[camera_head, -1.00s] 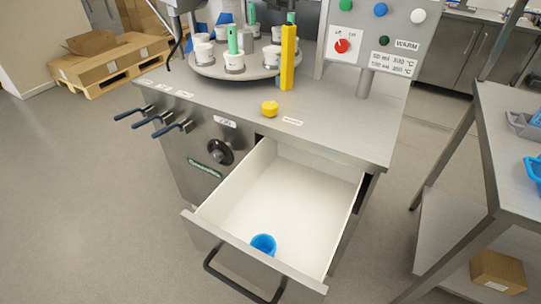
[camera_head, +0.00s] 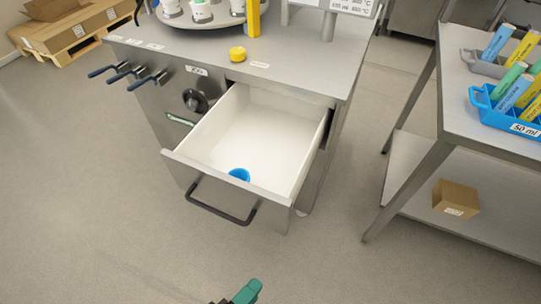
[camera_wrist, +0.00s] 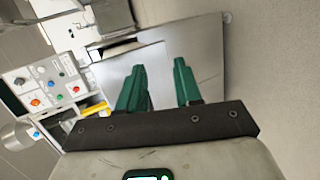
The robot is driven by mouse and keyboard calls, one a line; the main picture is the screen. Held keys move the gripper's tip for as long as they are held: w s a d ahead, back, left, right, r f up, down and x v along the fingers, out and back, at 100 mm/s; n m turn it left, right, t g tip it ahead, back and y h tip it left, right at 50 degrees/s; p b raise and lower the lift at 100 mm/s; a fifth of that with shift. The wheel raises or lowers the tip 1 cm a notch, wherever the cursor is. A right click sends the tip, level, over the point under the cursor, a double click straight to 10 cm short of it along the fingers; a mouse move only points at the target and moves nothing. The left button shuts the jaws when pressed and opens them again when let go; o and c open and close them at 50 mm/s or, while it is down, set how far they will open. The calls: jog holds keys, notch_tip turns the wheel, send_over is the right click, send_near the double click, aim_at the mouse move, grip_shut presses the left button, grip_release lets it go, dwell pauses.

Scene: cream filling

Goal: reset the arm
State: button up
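My gripper (camera_wrist: 160,78) shows in the wrist view with two green fingers apart and nothing between them. In the head view one green fingertip (camera_head: 247,291) shows at the bottom edge, over the floor in front of the machine; the rest of the arm is out of frame. The open drawer (camera_head: 287,142) of the steel machine lies ahead of the gripper, with clear floor between them in the picture.
At right a steel cart (camera_head: 460,105) holds a blue tray (camera_head: 490,112) of colored tubes and a cardboard box (camera_head: 455,199) below. The front floor is clear.

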jog(key=w+d+f+m+g+p, duration=0.2)
jog(key=d+m+g+p, duration=0.35)
jog(key=d, duration=1.25)
jog(key=s+d+r+m+g+y+p, duration=0.1)
jog(key=s+d+r+m+g+y, duration=0.1)
jog(key=d, duration=0.5)
jog(key=s+d+r+m+g+y, duration=0.2)
jog(key=s+d+r+m+y, duration=0.2)
jog(key=d, duration=0.4)
jog(key=shift+s+m+g+y+p, duration=0.35)
jog(key=shift+s+m+y, duration=0.1)
jog(key=shift+s, duration=0.45)
